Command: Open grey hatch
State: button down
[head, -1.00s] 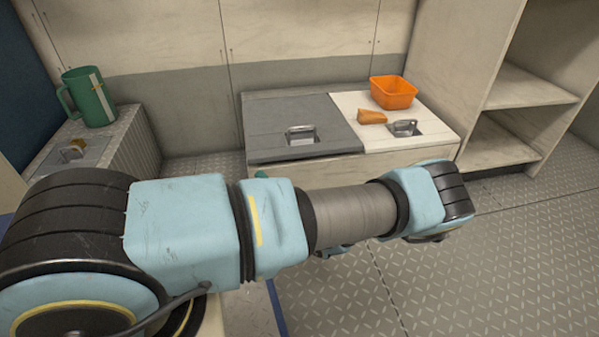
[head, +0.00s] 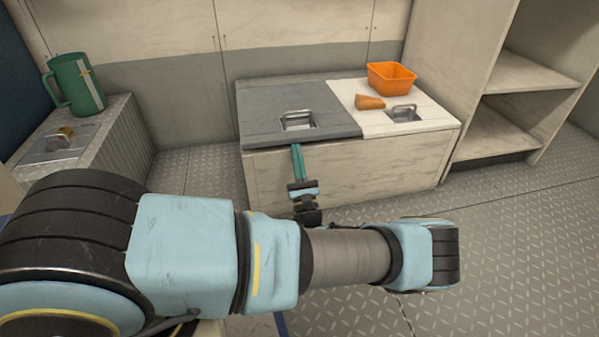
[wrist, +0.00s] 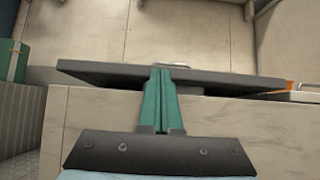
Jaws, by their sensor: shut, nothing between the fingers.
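The grey hatch (head: 262,112) lies flat, or nearly so, on the left half of a low pale locker. Its metal pull handle (head: 298,121) is set near the front middle. My gripper (head: 296,147) has teal fingers, shut and empty, pointing at the hatch's front edge below the handle. In the wrist view the fingertips (wrist: 160,70) overlap that edge; contact is unclear.
A white hatch (head: 430,118) beside it carries an orange bin (head: 391,77) and an orange-brown wedge (head: 369,102). A green mug (head: 76,84) stands on the left locker. Open shelves (head: 520,85) stand at the right. Tread-plate floor (head: 510,240) in front is clear.

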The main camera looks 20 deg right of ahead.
jog(key=shift+x, duration=0.95)
jog(key=shift+w, duration=0.1)
jog(key=shift+r, duration=0.1)
